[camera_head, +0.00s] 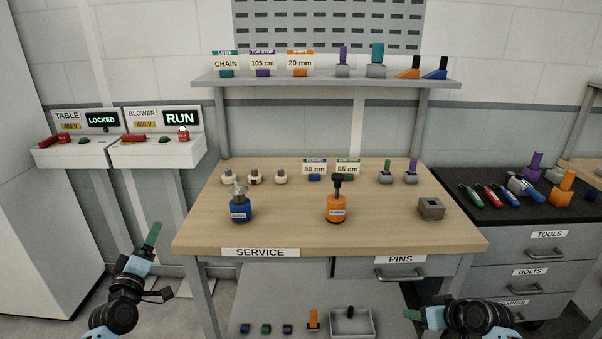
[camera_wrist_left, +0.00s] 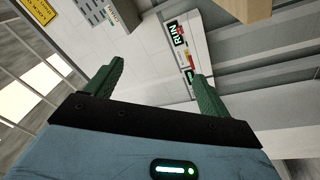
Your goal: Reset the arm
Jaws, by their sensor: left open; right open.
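My left gripper (camera_head: 153,234) is raised in front of the left side of the wooden service table (camera_head: 290,234), with its green fingers pointing up and away. In the left wrist view its two fingers (camera_wrist_left: 160,72) stand wide apart with nothing between them. My right gripper (camera_head: 410,315) is low at the front of the table, in front of the lower shelf, its green fingers pointing left. It is open, and I see nothing held in it. Both arms come in from the bottom of the head view.
Two control panels, reading LOCKED (camera_head: 77,150) and RUN (camera_head: 157,150), stand left of the table. A blue bottle (camera_head: 240,208) and an orange bottle (camera_head: 336,206) stand on the table. A black-topped drawer cabinet (camera_head: 540,222) is at right. Floor is clear between panels and table.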

